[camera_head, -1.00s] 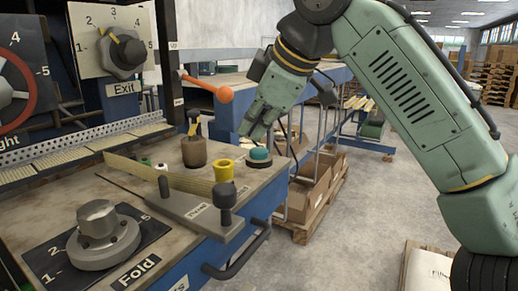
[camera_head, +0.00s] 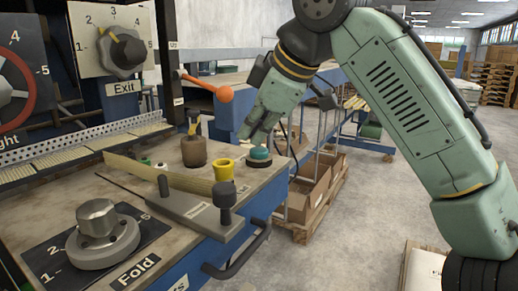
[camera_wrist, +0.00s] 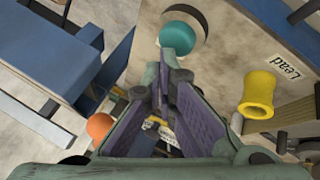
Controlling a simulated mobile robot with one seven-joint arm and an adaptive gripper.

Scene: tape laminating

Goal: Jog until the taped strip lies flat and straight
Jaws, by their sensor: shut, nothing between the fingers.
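In the wrist view the teal button (camera_wrist: 180,29) lies just beyond the fingertips. My gripper (camera_head: 250,138) is shut and empty, pointing down at the button's left side. In the wrist view its closed fingertips (camera_wrist: 175,50) overlap the button's near edge; I cannot tell whether they touch it. A long, thin beige strip (camera_head: 150,171) runs along the bench top towards a grey guide plate (camera_head: 185,207). Its far end is hard to make out.
A yellow spool-like knob (camera_head: 224,169), a brown knob (camera_head: 194,151) and a black-knobbed post (camera_head: 224,196) stand near the button. An orange ball-ended lever (camera_head: 224,94) sticks out behind. A Fold dial (camera_head: 98,232) is at the front left. Open floor lies right of the bench.

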